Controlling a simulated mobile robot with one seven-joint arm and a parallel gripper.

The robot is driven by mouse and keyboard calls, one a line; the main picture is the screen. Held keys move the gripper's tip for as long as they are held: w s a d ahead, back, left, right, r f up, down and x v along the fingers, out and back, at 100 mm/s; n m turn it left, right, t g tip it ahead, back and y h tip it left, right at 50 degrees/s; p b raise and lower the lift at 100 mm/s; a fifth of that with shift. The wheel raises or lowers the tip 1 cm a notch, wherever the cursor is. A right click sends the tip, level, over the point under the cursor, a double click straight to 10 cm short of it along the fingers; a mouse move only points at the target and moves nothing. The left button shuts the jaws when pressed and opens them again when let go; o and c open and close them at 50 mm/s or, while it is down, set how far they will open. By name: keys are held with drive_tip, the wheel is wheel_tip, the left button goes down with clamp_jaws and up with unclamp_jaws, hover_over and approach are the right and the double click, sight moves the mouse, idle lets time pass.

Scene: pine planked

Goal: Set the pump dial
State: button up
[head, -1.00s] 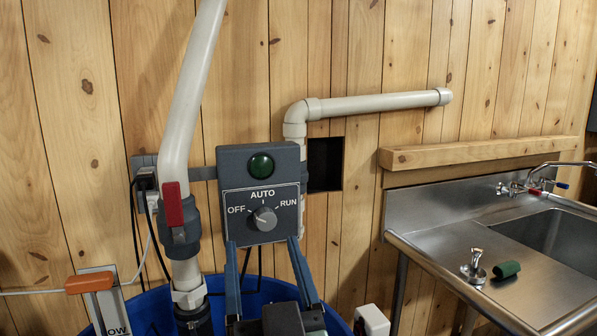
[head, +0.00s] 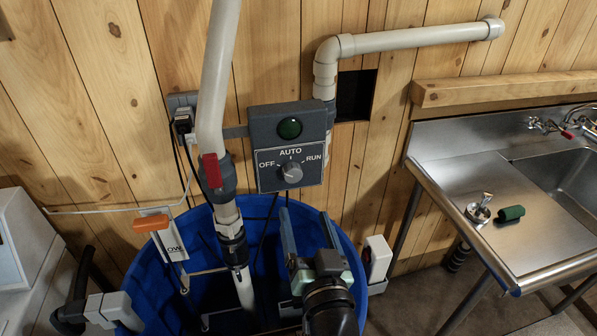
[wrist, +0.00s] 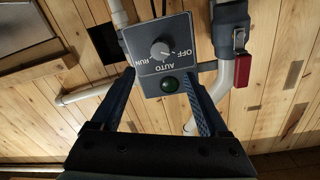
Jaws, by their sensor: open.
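The pump dial (head: 292,173) is a grey knob on a dark control box (head: 260,178) marked OFF, AUTO and RUN. Its pale pointer mark seems to lean to the OFF side, though it is small. A green lamp (head: 290,128) sits above the dial. My gripper (head: 304,212) is open and empty, its two blue-grey fingers pointing up just below the box in the head view. In the upside-down wrist view, the dial (wrist: 161,50) lies ahead between the fingertips of my gripper (wrist: 158,72). No finger appears to touch the knob.
A white pipe with a red-handled valve (head: 213,171) stands left of the box. A blue tub (head: 135,262) lies below. An orange-handled lever (head: 151,223) is at left. A steel sink counter (head: 450,190) stands at right.

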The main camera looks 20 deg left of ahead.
sight(294, 177)
drive_tip(key=p+x, duration=0.2)
drive_tip(key=x, duration=0.9)
clamp_jaws()
drive_tip(key=shift+m, duration=0.3)
drive_tip(key=m, duration=0.5)
drive_tip(key=shift+m+p, duration=0.3)
drive_tip(key=m+p, duration=0.1)
drive_tip(key=m, duration=0.4)
drive_tip(key=shift+g, duration=0.3)
idle(0.4)
